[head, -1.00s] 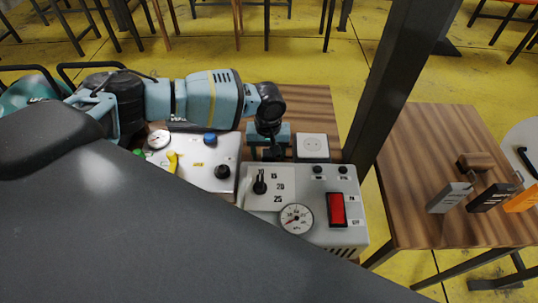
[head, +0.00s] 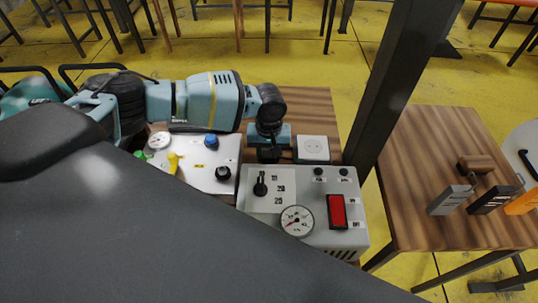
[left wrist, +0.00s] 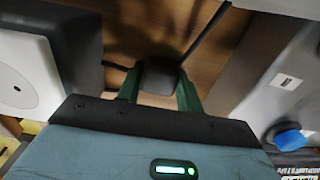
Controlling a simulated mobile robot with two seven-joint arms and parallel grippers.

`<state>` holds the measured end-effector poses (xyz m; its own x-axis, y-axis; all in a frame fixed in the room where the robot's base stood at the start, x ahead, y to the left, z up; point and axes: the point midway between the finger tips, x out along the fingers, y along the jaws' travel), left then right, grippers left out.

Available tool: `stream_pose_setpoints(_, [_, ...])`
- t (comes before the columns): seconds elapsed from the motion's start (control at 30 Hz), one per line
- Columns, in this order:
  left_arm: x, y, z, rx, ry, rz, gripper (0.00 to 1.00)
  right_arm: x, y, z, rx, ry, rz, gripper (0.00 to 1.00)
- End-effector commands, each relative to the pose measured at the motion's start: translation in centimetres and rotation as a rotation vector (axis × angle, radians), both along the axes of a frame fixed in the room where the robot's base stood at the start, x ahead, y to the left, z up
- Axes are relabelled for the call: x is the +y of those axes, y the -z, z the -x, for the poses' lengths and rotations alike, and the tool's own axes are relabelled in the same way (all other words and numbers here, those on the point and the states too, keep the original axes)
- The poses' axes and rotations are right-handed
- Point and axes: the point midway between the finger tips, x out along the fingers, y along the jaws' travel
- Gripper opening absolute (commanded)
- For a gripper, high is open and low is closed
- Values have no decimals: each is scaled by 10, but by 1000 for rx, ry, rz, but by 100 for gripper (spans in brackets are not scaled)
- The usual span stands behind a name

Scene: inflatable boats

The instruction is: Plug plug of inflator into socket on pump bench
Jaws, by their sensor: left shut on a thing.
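My left gripper (head: 268,152) reaches down behind the grey control box, just left of the socket (head: 313,147). In the left wrist view its green fingers (left wrist: 158,88) are shut on the black plug (left wrist: 158,76), with a dark cable running up and right from it. The socket, a white square plate with a round face on a box, also shows at the left of the wrist view (left wrist: 20,82). The plug and socket are apart. My right gripper is not in view.
The grey box (head: 335,237) with gauge and red switch stands in front of the socket. A white box (head: 205,172) with a blue knob is left of it. A dark post (head: 395,80) rises right of the socket. A side table (head: 425,150) holds several blocks.

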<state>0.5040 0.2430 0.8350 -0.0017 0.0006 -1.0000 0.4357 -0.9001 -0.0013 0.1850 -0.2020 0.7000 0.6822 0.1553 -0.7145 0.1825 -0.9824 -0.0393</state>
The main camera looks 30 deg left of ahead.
Motion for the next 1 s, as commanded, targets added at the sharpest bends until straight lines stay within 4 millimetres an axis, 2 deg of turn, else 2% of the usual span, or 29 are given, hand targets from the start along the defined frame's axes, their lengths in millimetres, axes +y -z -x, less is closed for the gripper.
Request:
stream_pose_setpoints(0.3, [0,-56,-1,-8,1,2,16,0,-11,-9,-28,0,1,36])
stream_pose_setpoints(0.5, [0,-86,-1,-6,0,1,16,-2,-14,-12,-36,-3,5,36])
stream_pose_setpoints(0.7, [0,-98,-1,-4,0,0,16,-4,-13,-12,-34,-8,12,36])
stream_pose_setpoints(1.0, [0,-98,-1,-3,0,1,16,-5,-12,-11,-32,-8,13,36])
